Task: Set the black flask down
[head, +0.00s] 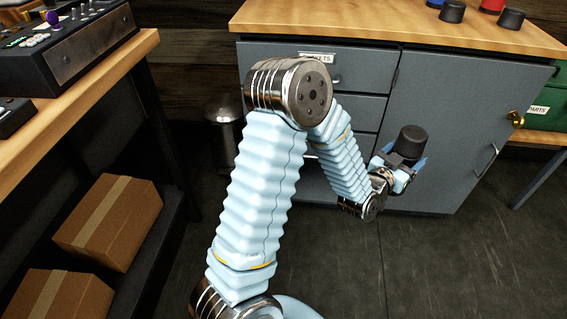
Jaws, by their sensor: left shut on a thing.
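The black flask (410,141) is a short dark cylinder in the right half of the head view. My left gripper (406,160) is shut on it and holds it upright in front of the grey cabinet, below the level of the cabinet's wooden top (400,22). The lower part of the flask is partly hidden by the gripper. My right gripper does not show.
On the wooden top stand a black cylinder (452,12), another black one (511,19) and a red item (492,5). The grey cabinet (440,110) has drawers and a door with a key. A workbench (75,105) with cardboard boxes (108,220) below is at left.

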